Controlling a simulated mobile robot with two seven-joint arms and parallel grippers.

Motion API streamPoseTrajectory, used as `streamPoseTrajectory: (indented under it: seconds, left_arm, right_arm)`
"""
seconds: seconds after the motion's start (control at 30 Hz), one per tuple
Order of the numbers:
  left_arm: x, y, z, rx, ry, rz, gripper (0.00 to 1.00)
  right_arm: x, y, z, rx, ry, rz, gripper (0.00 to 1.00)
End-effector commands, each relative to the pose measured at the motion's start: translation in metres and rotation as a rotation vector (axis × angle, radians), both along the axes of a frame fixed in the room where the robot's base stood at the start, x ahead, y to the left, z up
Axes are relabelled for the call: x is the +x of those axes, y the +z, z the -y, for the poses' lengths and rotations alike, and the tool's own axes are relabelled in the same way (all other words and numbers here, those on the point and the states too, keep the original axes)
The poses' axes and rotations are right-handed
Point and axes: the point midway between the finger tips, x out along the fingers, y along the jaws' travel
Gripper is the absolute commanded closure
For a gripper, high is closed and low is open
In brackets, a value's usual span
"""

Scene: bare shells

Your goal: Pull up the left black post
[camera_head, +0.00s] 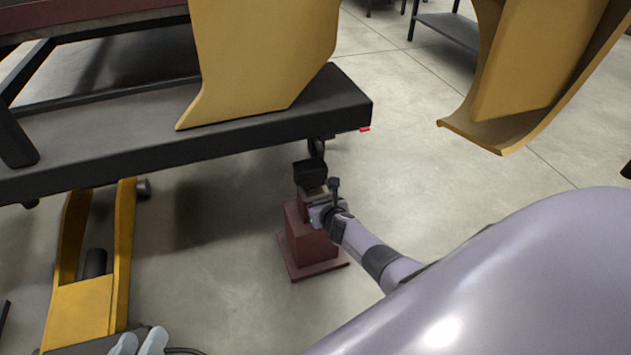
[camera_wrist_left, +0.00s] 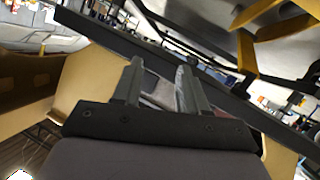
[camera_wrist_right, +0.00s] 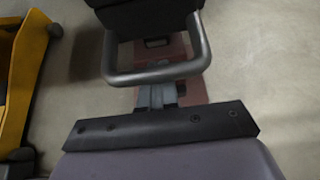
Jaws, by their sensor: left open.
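A black block (camera_head: 310,172) stands on top of a dark red pedestal (camera_head: 312,240) below the corner of the black frame. I cannot tell if it is the left black post. In the right wrist view a grey handle bar (camera_wrist_right: 157,74) loops out from a black body (camera_wrist_right: 150,18). My right gripper (camera_head: 318,208) is beside the pedestal's top. Its fingers (camera_wrist_right: 157,97) look close together by the bar, their tips partly hidden; their hold is unclear. My left gripper (camera_head: 140,342) is at the lower left of the head view, apart from the pedestal. Its fingers (camera_wrist_left: 157,90) are open.
A long black frame (camera_head: 200,143) with yellow shell panels (camera_head: 265,50) crosses the upper left. A yellow forked stand (camera_head: 85,305) is on the floor at left. Another yellow panel (camera_head: 535,70) hangs at upper right.

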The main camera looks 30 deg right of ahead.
Motion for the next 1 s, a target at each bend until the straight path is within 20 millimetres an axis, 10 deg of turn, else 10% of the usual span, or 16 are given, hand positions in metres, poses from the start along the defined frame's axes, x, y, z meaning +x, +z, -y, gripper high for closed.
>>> streamPoseTrajectory:
  seconds: [1.0]
  left_arm:
    - [-0.011,0.018,-0.038,0.236,0.077,-0.022,0.57]
  right_arm:
    - [0.004,0.071,0.000,0.001,0.000,0.012,1.00]
